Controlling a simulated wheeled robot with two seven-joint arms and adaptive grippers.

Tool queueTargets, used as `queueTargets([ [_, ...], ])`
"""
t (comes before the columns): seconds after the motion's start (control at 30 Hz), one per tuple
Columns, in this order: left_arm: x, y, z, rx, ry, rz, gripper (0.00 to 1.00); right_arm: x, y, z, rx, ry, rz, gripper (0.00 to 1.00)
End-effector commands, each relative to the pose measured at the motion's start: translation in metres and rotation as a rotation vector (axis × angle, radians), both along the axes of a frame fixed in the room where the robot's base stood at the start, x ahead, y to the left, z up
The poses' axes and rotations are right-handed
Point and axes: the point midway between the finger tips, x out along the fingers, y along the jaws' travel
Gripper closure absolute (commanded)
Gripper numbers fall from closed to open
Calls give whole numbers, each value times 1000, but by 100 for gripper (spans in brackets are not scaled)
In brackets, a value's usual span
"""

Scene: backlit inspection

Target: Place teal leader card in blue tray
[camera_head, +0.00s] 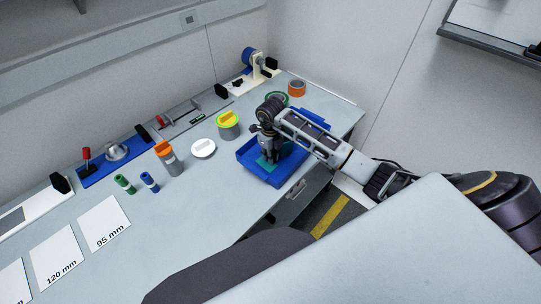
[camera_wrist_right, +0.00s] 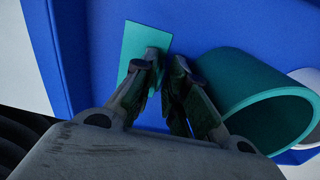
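The teal leader card (camera_head: 264,161) lies in the blue tray (camera_head: 249,168), under my right gripper (camera_head: 268,157) in the head view. In the right wrist view the flat teal card (camera_wrist_right: 143,42) is against the blue tray (camera_wrist_right: 90,45). The right gripper's fingers (camera_wrist_right: 168,65) are a little apart, with a narrow gap between them. The left finger overlaps the card's edge, and the card extends beyond it rather than sitting between the fingers. My left gripper is out of view.
A teal roll (camera_wrist_right: 262,95) is close right of the fingers in the wrist view. An orange roll (camera_head: 297,88) stands behind the tray. A yellow-topped container (camera_head: 228,126) and white disc (camera_head: 203,148) stand left of it. White cards (camera_head: 104,222) lie at front left.

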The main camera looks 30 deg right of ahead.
Motion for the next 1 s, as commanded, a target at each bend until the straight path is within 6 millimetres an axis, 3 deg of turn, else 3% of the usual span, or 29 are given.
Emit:
queueTargets([
  [0.37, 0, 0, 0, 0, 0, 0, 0, 1, -1, 17, -1, -3, 0, 86],
  [1.0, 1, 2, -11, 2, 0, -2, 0, 1, 0, 105, 0, -2, 0, 86],
])
